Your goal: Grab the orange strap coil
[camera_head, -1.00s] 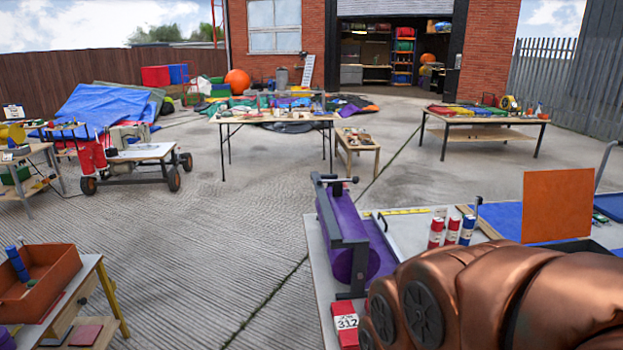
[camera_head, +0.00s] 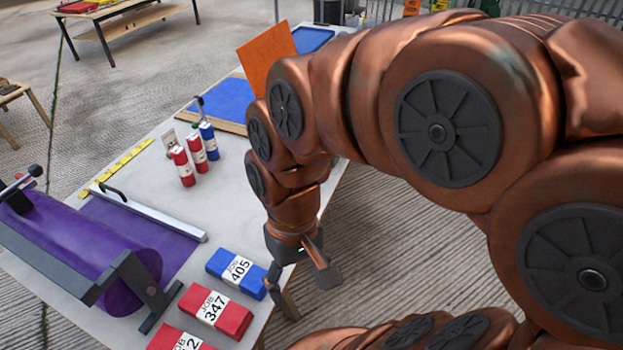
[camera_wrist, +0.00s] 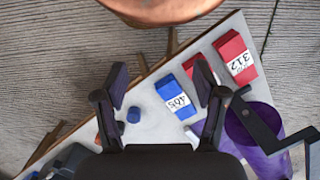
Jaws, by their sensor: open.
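I cannot make out an orange strap coil in either current view. The flat orange panel (camera_head: 265,55) at the far part of the near table looks like a sheet, not a coil. My gripper (camera_head: 300,277) points down at the table's right edge with its fingers apart and nothing between them. In the wrist view my gripper (camera_wrist: 160,84) is also open. The blue block marked 405 (camera_head: 222,268) lies just left of it, and it also shows in the wrist view (camera_wrist: 172,92). My arm hides part of the table behind the gripper.
The table (camera_head: 190,235) also holds red blocks, one marked 347 (camera_head: 230,318), a purple roll (camera_head: 90,240) in a dark frame, red and blue cans (camera_head: 183,165), a metal bar (camera_head: 150,215) and a blue mat (camera_head: 215,98). Open concrete (camera_head: 390,240) lies right of the table.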

